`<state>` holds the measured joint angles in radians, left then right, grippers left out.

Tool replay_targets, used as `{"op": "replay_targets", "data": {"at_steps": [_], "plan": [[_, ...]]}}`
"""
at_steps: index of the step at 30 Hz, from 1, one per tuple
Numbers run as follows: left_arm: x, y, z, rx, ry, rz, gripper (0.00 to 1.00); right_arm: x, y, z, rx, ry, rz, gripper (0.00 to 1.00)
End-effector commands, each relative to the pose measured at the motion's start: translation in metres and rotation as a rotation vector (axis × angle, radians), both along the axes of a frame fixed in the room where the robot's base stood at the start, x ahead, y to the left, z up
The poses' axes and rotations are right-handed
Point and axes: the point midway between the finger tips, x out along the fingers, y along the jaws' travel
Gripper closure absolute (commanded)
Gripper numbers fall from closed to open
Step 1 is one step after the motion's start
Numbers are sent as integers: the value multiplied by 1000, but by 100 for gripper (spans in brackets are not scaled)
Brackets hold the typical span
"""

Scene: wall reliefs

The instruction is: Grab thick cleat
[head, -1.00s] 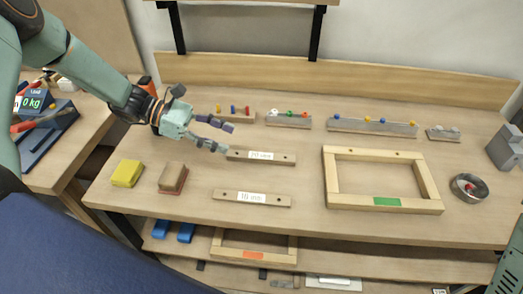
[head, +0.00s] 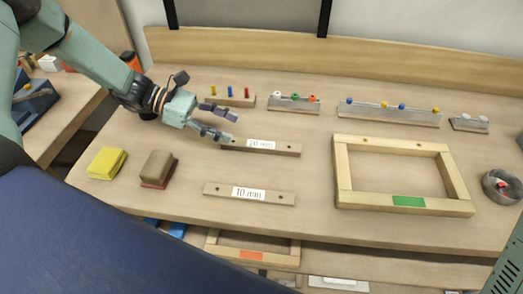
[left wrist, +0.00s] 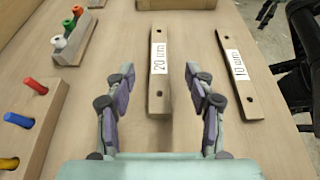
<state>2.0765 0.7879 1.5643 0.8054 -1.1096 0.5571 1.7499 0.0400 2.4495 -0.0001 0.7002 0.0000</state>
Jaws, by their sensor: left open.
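The thick cleat (head: 288,151), a wooden bar labelled 20 mm with a hole near each end, lies on the bench. A similar cleat (head: 220,189) labelled 10 mm lies nearer the front edge. My left gripper (head: 231,126) is open and empty at the left end of the thick cleat. In the left wrist view the thick cleat (left wrist: 159,104) runs lengthwise between the spread fingers of the gripper (left wrist: 160,70). I cannot tell whether a finger touches it. The 10 mm cleat (left wrist: 228,45) lies outside the right finger. My right gripper is not in view.
Behind the cleats stand wooden blocks with coloured pegs (head: 228,100) and knobs (head: 294,105). A wooden frame (head: 340,175) with a green label is to the right. A yellow sponge (head: 106,163) and a brown block (head: 158,167) lie left. A round dish (head: 488,190) sits far right.

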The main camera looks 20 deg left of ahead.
Motion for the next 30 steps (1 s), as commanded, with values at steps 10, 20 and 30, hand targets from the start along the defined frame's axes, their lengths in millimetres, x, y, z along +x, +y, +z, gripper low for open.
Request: {"op": "replay_targets", "data": {"at_steps": [10,20,30], "plan": [[0,-1,-29,0,-1,-1,45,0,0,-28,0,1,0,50],[9,-28,-39,2,1,-4,45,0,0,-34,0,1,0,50],[22,-67,-53,2,2,-3,45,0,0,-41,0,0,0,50]]}}
